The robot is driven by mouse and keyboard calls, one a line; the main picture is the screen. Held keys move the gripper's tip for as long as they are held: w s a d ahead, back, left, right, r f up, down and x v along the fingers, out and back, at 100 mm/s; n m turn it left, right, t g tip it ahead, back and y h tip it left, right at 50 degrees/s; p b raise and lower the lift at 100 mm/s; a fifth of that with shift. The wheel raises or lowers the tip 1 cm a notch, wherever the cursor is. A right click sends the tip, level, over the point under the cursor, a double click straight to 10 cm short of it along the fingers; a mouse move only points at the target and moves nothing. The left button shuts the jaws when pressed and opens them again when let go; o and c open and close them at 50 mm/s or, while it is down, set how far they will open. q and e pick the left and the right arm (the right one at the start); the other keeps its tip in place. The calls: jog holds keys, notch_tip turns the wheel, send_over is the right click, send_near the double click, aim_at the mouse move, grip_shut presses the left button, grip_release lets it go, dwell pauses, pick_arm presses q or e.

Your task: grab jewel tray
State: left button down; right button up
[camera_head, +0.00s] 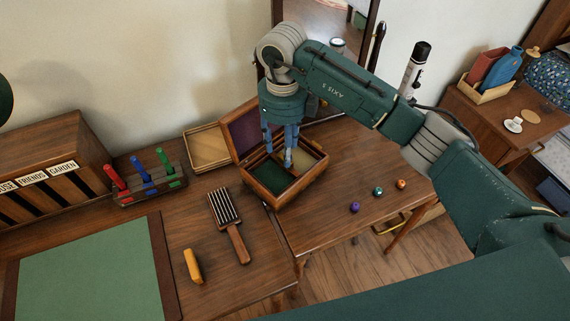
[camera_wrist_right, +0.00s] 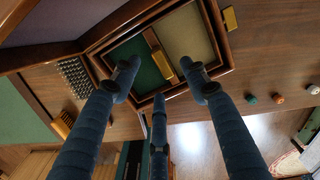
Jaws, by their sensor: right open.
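An open wooden jewel box (camera_head: 286,203) stands on the desk with its purple-lined lid tilted up. Inside it sits the jewel tray, with a dark green compartment (camera_head: 268,178) and a beige one; a wooden divider between them shows in the right wrist view (camera_wrist_right: 158,56). My right gripper (camera_head: 279,154) points down over the box, its blue fingers spread. In the right wrist view the open fingers (camera_wrist_right: 160,85) reach toward the tray with nothing between them. The head view does not clearly show whether a fingertip touches the tray. My left gripper is not in view.
Several small balls, one purple (camera_head: 355,207), rest on the right. A mirror (camera_head: 325,40) stands behind.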

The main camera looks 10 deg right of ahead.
aim_at(270, 171)
notch_tip(270, 171, down, 5)
jog(key=shift+p, duration=0.8)
jog(key=shift+f, duration=0.35)
grip_shut()
